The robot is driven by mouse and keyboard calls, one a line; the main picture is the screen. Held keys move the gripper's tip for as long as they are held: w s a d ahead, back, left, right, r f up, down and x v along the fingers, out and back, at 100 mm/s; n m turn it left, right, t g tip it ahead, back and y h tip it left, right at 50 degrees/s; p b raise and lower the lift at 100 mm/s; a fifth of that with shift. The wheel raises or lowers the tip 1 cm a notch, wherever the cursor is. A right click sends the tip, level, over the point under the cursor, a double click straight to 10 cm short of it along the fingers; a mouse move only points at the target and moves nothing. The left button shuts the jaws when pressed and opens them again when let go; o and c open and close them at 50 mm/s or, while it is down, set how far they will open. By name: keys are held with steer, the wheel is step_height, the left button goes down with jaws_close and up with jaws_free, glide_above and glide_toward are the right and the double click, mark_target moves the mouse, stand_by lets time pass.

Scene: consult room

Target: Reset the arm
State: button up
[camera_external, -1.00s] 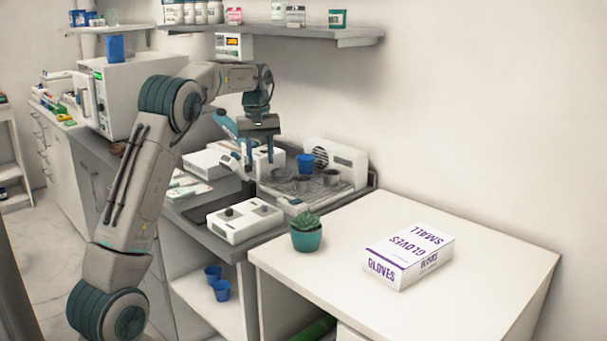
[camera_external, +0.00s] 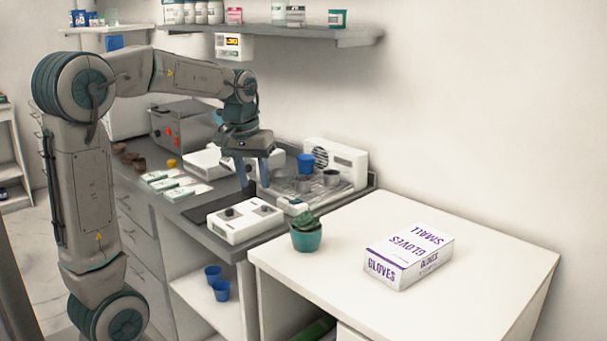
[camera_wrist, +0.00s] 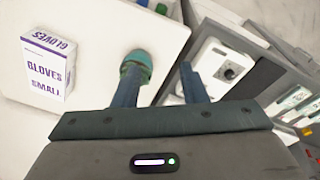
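My gripper (camera_external: 254,184) hangs pointing down over the grey counter, in front of the metal tray and behind the white two-knob device (camera_external: 238,217). In the wrist view my gripper (camera_wrist: 158,78) has its two fingers apart with nothing held between them. My arm is bent, with the elbow high at the left and the forearm reaching right. Whether the fingertips touch anything below cannot be told.
A potted plant (camera_external: 306,236) and a glove box (camera_external: 409,258) stand on the white table (camera_external: 480,300). A metal tray (camera_external: 345,190) holds several cups. A shelf (camera_external: 290,33) with bottles is above. Blue cups (camera_external: 221,290) sit below the counter.

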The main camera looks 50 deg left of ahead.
steer(key=s+d+f+m, duration=0.2)
steer(key=s+d+f, duration=0.1)
steer(key=s, duration=0.5)
steer(key=s+d+f+m+t, duration=0.1)
steer(key=s+d+f+m, duration=0.2)
steer(key=s, duration=0.5)
steer(key=shift+d+f+m, duration=0.3)
steer(key=shift+d+f, duration=0.4)
steer(key=shift+d, duration=0.35)
steer(key=shift+o, duration=0.4)
